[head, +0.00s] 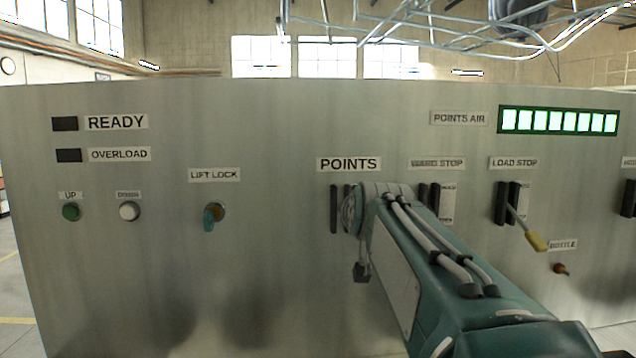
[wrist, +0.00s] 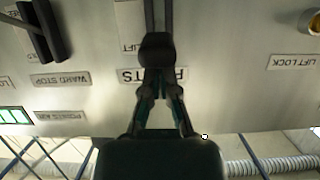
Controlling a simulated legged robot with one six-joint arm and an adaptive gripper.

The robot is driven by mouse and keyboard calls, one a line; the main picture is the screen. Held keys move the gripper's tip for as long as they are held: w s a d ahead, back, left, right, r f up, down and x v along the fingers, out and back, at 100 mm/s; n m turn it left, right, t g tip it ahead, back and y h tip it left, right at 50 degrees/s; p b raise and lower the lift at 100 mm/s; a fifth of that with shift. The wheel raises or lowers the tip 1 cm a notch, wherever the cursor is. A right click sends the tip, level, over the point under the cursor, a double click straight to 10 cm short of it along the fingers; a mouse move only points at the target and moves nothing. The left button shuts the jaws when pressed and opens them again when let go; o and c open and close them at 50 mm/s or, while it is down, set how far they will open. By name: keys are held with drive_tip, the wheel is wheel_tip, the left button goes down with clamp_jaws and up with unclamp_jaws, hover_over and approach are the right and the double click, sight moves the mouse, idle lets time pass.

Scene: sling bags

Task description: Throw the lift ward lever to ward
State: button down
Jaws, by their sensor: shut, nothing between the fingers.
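The POINTS sign (head: 348,164) is on the grey control panel (head: 270,260), above a dark upright slot (head: 333,208). My arm covers most of the fitting beside that slot. No label reading lift ward is legible, and I cannot make out a lever handle there. In the wrist view, which is upside down, my gripper (wrist: 157,48) is shut and empty in front of the POINTS slot (wrist: 158,12). Its dark fingertips cover part of the POINTS sign. I cannot tell whether they touch the panel or a lever.
Right of my arm are the WARD STOP slot (head: 434,198) and the LOAD STOP lever (head: 535,240), whose yellow handle sticks out. A teal key (head: 209,220) sits in the LIFT LOCK. A green button (head: 71,212) and a white button (head: 129,211) are farther left. The panel's lower left is clear.

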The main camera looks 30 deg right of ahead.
drive_tip(key=shift+s+f, duration=0.2)
drive_tip(key=shift+f, duration=0.8)
drive_tip(key=shift+d+f+t+h, duration=0.15)
drive_tip(key=shift+f+t+h, duration=0.3)
drive_tip(key=shift+f, duration=0.2)
drive_tip(key=shift+f+t+h, duration=0.25)
drive_tip(key=shift+f+t, duration=0.05)
drive_tip(key=shift+t, duration=0.75)
drive_tip(key=shift+w+f, duration=0.2)
drive_tip(key=shift+f, duration=2.05)
